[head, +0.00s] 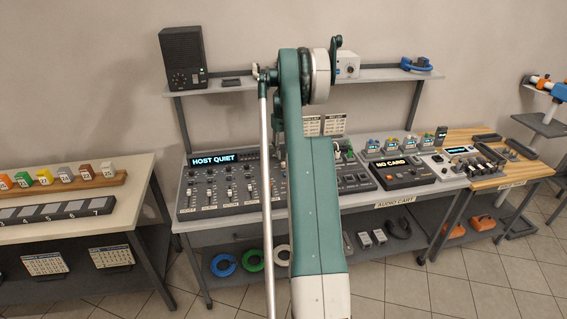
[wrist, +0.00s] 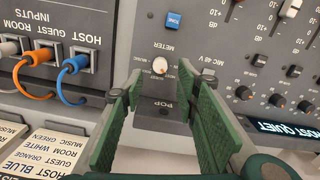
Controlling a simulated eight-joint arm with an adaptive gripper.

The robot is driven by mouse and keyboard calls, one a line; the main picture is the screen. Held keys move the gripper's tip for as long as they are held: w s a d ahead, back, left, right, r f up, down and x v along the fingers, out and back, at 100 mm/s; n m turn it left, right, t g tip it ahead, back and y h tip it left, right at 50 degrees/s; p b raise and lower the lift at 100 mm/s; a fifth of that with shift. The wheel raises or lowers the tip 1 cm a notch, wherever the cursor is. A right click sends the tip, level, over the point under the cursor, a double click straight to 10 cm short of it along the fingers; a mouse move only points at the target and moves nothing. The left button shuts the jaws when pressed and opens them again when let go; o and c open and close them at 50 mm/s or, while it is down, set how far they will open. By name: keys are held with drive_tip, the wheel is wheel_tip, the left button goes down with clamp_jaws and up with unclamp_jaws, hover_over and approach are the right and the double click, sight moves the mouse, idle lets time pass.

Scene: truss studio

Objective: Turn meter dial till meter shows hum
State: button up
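The meter dial (wrist: 160,66), a small white knob on a grey panel beside the upside-down label METER, shows in the wrist view. My gripper (wrist: 160,88) is open, its two green fingers apart on either side just short of the dial. Nothing is between them, and I cannot see them touching it. A lit display reading HOST QUIET (head: 213,159) is on the mixing console in the head view; its edge also shows in the wrist view (wrist: 287,130). In the head view my arm hides the dial and my gripper.
A blue button (wrist: 173,20) and the POP marking flank the dial. Orange and blue cables (wrist: 72,68) plug into sockets at left. Black knobs (wrist: 243,92) and faders are at right. A NO CARD unit (head: 403,172) stands right of the console, and a shelf (head: 235,83) runs above.

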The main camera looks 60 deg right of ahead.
drive_tip(key=shift+f, duration=3.35)
drive_tip(key=shift+c, duration=0.2)
drive_tip(key=c, duration=0.8)
